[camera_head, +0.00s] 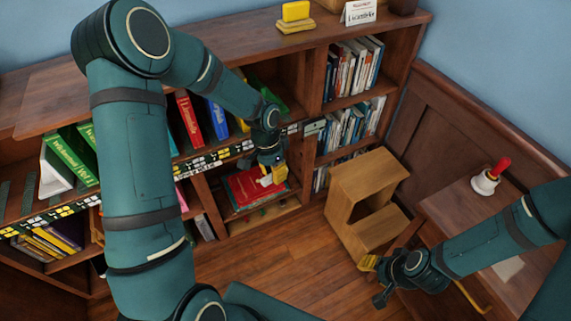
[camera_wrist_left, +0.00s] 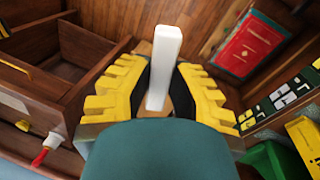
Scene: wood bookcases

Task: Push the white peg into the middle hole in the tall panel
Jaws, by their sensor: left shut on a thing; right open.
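My left gripper (camera_head: 271,166) is in front of the bookcase's lower shelf, above the red book. In the left wrist view, the white peg (camera_wrist_left: 165,65) stands out between the yellow-padded fingers of the left gripper (camera_wrist_left: 158,88), which is shut on it. The peg is a plain square-ended bar and shows small in the head view (camera_head: 265,181). My right gripper (camera_head: 376,279) is open and empty, low beside the desk. I cannot make out the tall panel or its middle hole in either view.
A red book (camera_head: 250,188) lies in the low shelf, also in the left wrist view (camera_wrist_left: 247,45). A wooden step unit (camera_head: 368,180) stands right of the bookcase. A desk (camera_head: 440,205) bears a red-handled white object (camera_head: 488,180). The floor (camera_head: 265,245) between is clear.

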